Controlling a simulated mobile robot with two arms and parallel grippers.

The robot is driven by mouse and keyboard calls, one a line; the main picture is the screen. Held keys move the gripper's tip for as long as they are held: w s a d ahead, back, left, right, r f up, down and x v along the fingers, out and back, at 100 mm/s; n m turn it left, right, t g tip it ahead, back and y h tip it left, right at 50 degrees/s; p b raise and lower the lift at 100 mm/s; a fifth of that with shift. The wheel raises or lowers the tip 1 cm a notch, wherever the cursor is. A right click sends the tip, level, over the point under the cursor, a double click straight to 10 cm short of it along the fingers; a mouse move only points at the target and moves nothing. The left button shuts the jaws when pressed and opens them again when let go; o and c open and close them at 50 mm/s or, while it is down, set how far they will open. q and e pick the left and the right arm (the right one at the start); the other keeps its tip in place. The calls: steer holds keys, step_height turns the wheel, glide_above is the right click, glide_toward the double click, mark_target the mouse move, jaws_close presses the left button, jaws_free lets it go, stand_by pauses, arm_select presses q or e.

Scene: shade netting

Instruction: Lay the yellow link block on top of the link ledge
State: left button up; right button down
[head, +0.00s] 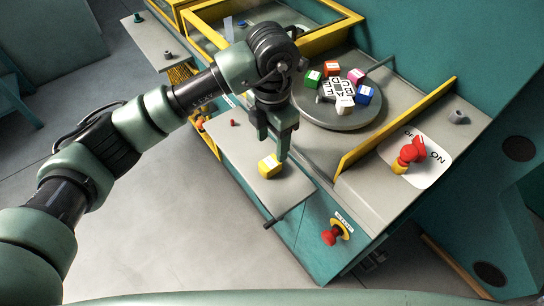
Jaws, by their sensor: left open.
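The yellow link block (269,166) is a small cube with a pale mark on top. It rests on the grey ledge (285,193) that juts from the front of the machine; I take this to be the link ledge. My left gripper (274,146) points down just above and behind the block, with its fingers apart. The block looks free of the fingers, but the exact gap is hard to judge from this angle. My right gripper is out of view.
A round turntable (318,110) behind holds several coloured blocks around a lettered card. A yellow rail (395,128) stands to its right, beside a red ON/OFF switch (410,152). A red button (330,238) sits on the front face. A small red knob (233,122) is on the ledge.

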mark_target(272, 162)
arm_select(q)
steer(key=shift+r+b, duration=0.3)
steer(key=shift+r, duration=1.8)
